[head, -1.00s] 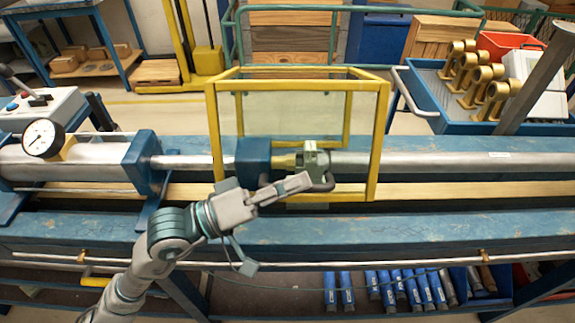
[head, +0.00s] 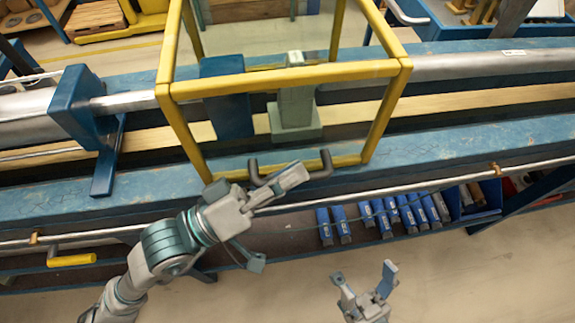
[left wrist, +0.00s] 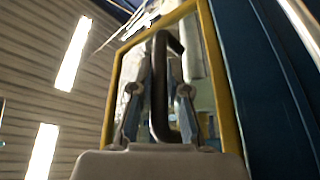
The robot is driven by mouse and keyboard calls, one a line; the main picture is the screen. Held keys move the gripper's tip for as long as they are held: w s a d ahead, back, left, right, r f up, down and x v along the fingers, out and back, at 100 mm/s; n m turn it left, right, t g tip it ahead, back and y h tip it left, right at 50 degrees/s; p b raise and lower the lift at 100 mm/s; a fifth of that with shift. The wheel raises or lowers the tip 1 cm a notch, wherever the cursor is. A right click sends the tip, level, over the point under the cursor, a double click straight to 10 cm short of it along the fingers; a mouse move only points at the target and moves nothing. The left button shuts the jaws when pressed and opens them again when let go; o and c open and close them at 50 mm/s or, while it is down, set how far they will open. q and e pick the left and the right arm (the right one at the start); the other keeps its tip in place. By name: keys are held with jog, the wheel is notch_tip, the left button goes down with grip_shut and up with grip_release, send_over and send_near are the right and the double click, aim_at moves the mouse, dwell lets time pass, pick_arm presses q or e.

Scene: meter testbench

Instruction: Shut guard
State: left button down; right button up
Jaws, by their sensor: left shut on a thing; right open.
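The guard (head: 285,78) is a yellow-framed box with clear panels over the bench in the head view. Its front panel hangs down toward the front of the bench, with a dark handle (head: 326,160) on the lower bar. My left gripper (head: 298,172) is at this handle and shut on it. In the left wrist view the dark handle (left wrist: 158,90) stands between my left fingers, with the yellow frame (left wrist: 228,90) behind. My right gripper (head: 367,290) is open and empty at the bottom of the head view, apart from the bench.
Inside the guard are a blue block (head: 226,95) and a grey-green clamp (head: 296,105) on the bench rail. A steel bar (head: 470,65) runs right. Blue-handled tools (head: 400,212) lie on the lower shelf. The floor in front is clear.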

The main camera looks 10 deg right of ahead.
pick_arm(q)
jog(key=shift+s+d+f, duration=0.1)
jog(key=shift+d+f, duration=0.1)
jog(key=shift+f, duration=0.6)
jog(key=c, duration=1.2)
grip_release()
jog(key=shift+c, duration=0.2)
jog(key=shift+o, duration=0.4)
jog(key=shift+a+r, duration=0.2)
jog(key=shift+a, duration=0.05)
jog(key=shift+r, duration=0.15)
jog(key=v, duration=1.2)
